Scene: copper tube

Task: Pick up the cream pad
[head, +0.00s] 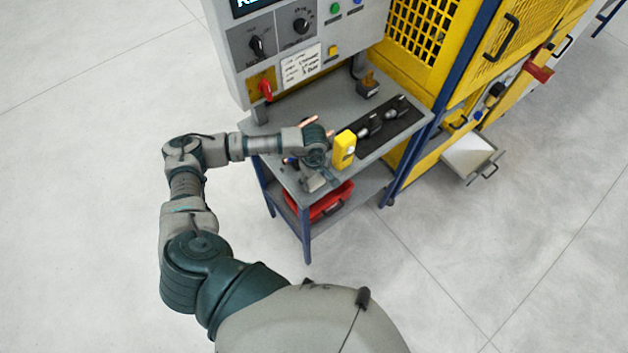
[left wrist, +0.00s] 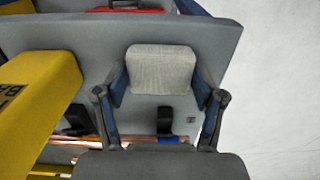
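The cream pad (left wrist: 161,69) is a small pale block with rounded edges. It lies on the grey bench top, close to the front edge, and also shows in the head view (head: 314,183) just below my left gripper (head: 318,172). In the left wrist view my left gripper (left wrist: 160,82) has its two fingers spread wide, one on each side of the pad. The fingertips are very close to the pad's sides; I cannot tell whether they touch. My right gripper is not in view.
A yellow box (head: 344,150) stands right beside the gripper; it fills the left of the wrist view (left wrist: 38,100). Copper tubes (left wrist: 130,139) lie behind the pad. A dark mat (head: 390,131) with tools is farther right. A red case (head: 330,203) sits on the lower shelf.

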